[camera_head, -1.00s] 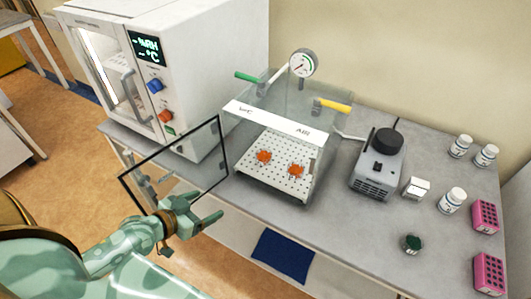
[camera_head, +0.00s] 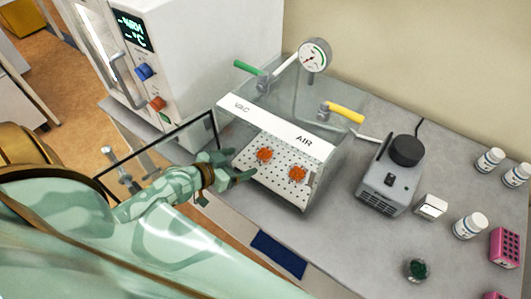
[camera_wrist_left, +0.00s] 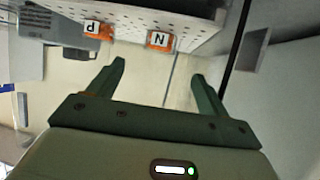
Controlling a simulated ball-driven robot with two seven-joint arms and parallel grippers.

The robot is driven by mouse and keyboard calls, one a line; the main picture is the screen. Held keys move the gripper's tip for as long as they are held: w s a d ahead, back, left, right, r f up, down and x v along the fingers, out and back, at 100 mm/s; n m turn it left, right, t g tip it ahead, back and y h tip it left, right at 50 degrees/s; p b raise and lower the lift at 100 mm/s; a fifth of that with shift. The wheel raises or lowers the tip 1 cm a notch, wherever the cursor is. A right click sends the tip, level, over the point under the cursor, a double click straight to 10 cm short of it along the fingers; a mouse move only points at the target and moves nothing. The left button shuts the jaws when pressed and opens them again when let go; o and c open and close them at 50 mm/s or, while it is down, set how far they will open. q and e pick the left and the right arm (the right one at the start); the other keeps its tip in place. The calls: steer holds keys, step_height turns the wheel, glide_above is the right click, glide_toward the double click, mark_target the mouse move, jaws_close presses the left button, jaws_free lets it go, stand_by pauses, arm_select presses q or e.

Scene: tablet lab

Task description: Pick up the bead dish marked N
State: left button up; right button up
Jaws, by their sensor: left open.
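The bead dish marked N (camera_wrist_left: 161,40) is orange with a white label. My left gripper (camera_head: 242,164) is open and empty in front of the chamber opening. In the left wrist view its two fingers (camera_wrist_left: 158,72) are spread, with N beyond the gap, not touching. My right gripper is out of view.
The chamber's framed door (camera_head: 160,144) stands open at the left. The white shelf (camera_head: 270,182) has bare room around the dishes. A white oven-like cabinet (camera_head: 200,40) stands left, a grey pump (camera_head: 390,180) right. White bottles (camera_head: 468,226) and pink racks (camera_head: 506,246) are farther right.

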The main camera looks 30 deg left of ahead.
mark_target(259, 155)
arm_select(q)
steer(key=x, duration=0.6)
steer(key=shift+b, duration=0.3)
steer(key=b+x, duration=0.1)
steer(key=x, duration=0.4)
steer(key=shift+w+f, duration=0.2)
steer(key=shift+w, duration=0.05)
steer(key=shift+s+r, duration=0.1)
steer(key=shift+s, duration=0.05)
steer(key=shift+c, duration=0.6)
steer(key=c, duration=1)
